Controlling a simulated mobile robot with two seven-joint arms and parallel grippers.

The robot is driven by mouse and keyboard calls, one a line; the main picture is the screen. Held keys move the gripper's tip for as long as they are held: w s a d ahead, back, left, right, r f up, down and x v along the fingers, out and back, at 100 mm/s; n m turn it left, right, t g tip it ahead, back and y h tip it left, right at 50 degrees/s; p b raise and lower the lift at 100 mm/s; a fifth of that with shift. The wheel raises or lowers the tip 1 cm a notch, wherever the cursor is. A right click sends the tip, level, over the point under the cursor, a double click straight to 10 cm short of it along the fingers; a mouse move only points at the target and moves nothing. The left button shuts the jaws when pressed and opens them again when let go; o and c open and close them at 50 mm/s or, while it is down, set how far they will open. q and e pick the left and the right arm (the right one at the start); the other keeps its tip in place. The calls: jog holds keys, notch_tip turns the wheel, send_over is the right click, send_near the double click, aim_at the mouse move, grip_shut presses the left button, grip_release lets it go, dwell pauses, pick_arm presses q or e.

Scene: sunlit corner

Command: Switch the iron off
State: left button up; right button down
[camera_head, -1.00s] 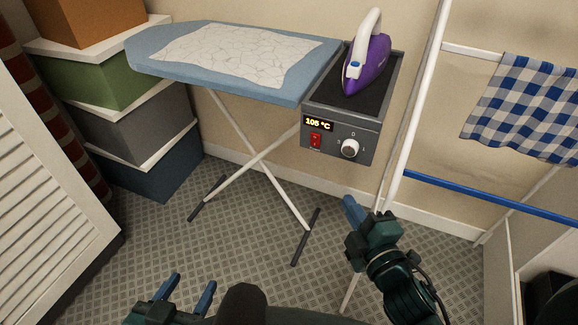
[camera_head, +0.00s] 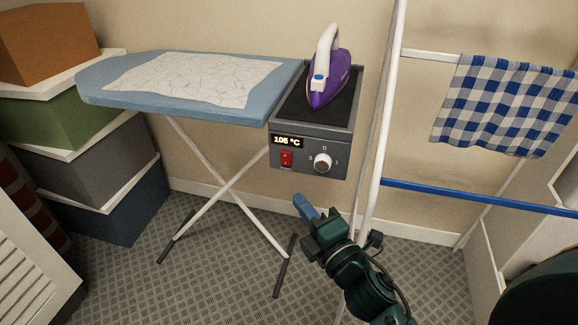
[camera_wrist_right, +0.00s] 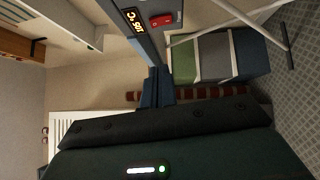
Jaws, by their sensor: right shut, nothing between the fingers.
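The purple and white iron (camera_head: 330,82) stands tilted on the dark top of a grey control box (camera_head: 346,140) at the right end of the ironing board. The box front has a lit display (camera_head: 286,141) reading 105 °C, a red rocker switch (camera_head: 286,159) and a white round knob (camera_head: 323,162). The red switch (camera_wrist_right: 162,20) and display (camera_wrist_right: 134,20) also show at the top of the right wrist view. My right gripper (camera_head: 304,205) is shut and empty, below the box front and apart from it. Its blue fingers (camera_wrist_right: 157,88) point toward the box. My left gripper is out of view.
The blue ironing board (camera_head: 110,88) carries a white patterned cloth (camera_head: 190,80). A white drying rack (camera_head: 377,150) with a checked cloth (camera_head: 505,105) stands close on the right. Stacked boxes (camera_head: 110,165) fill the left. Free air lies before the panel.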

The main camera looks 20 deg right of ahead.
send_near(282, 155)
jog(key=w+a, duration=0.2)
jog(key=a, duration=0.2)
jog(key=w+d, duration=0.1)
jog(key=w, duration=0.1)
jog(key=w+d, duration=0.1)
jog(key=w, duration=0.1)
jog(key=shift+d+r, duration=0.1)
jog(key=shift+d, duration=0.1)
jog(key=shift+r, duration=0.15)
jog(key=shift+w+d+p, duration=0.15)
jog(key=shift+p, duration=0.65)
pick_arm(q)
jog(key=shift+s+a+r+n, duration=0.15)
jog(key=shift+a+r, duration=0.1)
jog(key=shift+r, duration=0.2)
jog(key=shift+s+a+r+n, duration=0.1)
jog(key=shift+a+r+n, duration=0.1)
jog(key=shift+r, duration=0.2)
